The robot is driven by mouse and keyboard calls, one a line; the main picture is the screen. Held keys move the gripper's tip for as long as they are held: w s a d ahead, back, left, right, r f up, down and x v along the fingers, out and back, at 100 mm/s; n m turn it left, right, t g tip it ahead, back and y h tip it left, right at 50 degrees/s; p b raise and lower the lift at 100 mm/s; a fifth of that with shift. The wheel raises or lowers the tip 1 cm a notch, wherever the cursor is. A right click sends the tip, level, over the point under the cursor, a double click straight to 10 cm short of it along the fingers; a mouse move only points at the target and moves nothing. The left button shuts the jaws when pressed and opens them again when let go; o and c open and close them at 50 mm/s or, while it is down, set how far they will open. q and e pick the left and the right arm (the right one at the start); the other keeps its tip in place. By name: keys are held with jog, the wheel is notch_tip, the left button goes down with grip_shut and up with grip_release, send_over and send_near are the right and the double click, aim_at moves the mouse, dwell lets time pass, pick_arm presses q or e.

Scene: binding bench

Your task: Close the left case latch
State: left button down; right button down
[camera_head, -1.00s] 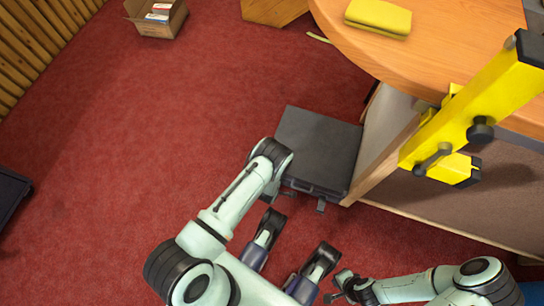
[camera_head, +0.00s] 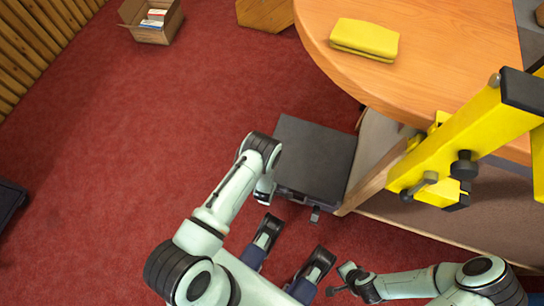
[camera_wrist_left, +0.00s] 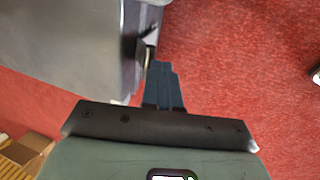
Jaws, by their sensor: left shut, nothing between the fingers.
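The dark grey case (camera_head: 315,155) lies flat on the red floor against the end of the bench. One latch (camera_head: 315,214) sticks out from its front side, toward the right. My left gripper (camera_head: 264,192) is at the front left corner of the case, small and partly hidden by its own wrist. In the left wrist view the case (camera_wrist_left: 70,45) fills the upper left, and a latch (camera_wrist_left: 146,48) juts from its side. My left gripper (camera_wrist_left: 162,68) is shut and empty, its tips right by that latch; I cannot tell whether they touch. My right gripper (camera_head: 338,286) is well away from the case.
The wooden bench (camera_head: 420,75) stands right of the case, with a yellow folded cloth (camera_head: 364,39) and a yellow clamp-like frame (camera_head: 460,135). A cardboard box (camera_head: 150,22) is at the back left.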

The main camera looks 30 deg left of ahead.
pick_arm(q)
jog(key=shift+w+r, duration=0.15)
jog(key=shift+w, duration=0.1)
jog(key=shift+s, duration=0.1)
jog(key=shift+s, duration=0.1)
